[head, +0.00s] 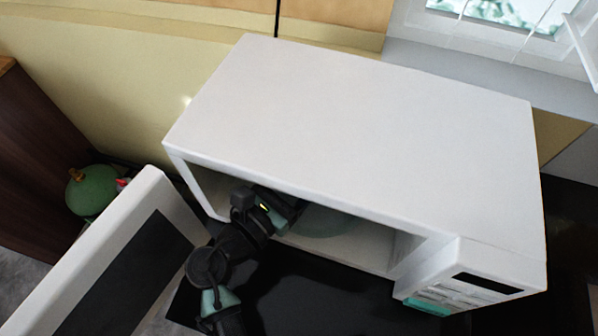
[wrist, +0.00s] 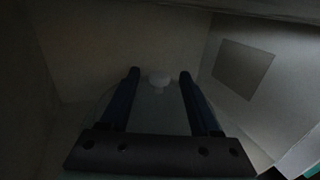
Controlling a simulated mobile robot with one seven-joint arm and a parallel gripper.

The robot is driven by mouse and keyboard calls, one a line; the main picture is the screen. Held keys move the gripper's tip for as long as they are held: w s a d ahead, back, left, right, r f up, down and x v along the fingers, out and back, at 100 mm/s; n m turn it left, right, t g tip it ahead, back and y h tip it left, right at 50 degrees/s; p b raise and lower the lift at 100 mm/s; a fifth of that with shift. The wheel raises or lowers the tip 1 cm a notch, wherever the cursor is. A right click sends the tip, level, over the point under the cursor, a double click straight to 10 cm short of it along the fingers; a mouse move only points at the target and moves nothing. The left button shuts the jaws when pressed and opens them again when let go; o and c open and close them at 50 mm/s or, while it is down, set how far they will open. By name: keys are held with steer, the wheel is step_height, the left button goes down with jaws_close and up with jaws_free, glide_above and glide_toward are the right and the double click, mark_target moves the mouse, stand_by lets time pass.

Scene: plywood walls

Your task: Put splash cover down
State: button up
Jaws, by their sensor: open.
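The splash cover (head: 330,222) is a translucent, greenish, low dome inside the white microwave (head: 350,130). The microwave's door (head: 125,262) stands wide open at the left. In the wrist view the cover (wrist: 152,112) sits on the cavity floor with its pale knob (wrist: 159,79) on top. My gripper (wrist: 160,74) is inside the cavity, with its two dark fingers apart, one on each side of the knob. No finger clearly touches it. In the head view, the microwave's top hides the fingertips and part of the cover.
The control panel (head: 462,290) is at the cavity's right. A black surface (head: 300,290) lies in front of the microwave. A green round object (head: 92,190) stands beyond the door at the left. The cavity walls and ceiling are close around my gripper.

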steer(key=b+v, duration=0.2)
steer(key=v, duration=1)
steer(key=shift+s, duration=0.1)
